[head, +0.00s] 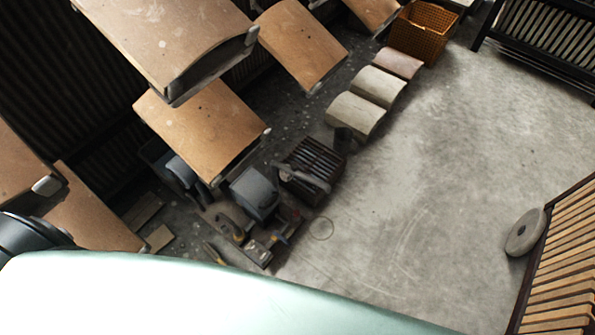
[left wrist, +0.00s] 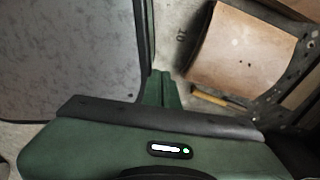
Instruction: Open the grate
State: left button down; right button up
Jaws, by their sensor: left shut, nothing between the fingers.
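I cannot tell for sure which thing is the grate. In the head view, a dark slatted frame (head: 545,45) stands at the top right, and a frame with wooden slats (head: 562,270) stands at the lower right. In the left wrist view, my left gripper (left wrist: 162,88) shows with its green fingers together and nothing between them. A grey speckled panel (left wrist: 70,55) with a dark edge is on its left. Neither gripper shows in the head view.
Several brown curved panels (head: 205,120) hang at the left of the head view. A dark slatted box (head: 312,165) and clutter stand below them. An orange crate (head: 422,35) is at the top. A stone disc (head: 525,232) leans at the right. The concrete floor between is clear.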

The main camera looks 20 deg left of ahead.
aim_at(314, 162)
jog(key=i+l+u, duration=0.1)
jog(key=u, duration=1.05)
jog(key=i+l+u, duration=0.2)
jog(key=l+u, duration=0.2)
jog(key=l, duration=0.3)
jog(key=i+l+u, duration=0.15)
jog(key=l+u, duration=0.3)
jog(key=l, duration=0.35)
jog(key=l+u, duration=0.4)
jog(key=l, duration=1.05)
jog(key=k+l, duration=0.1)
jog(key=l, duration=0.65)
jog(key=l+u, duration=0.1)
jog(key=l, duration=0.6)
jog(key=k, duration=0.05)
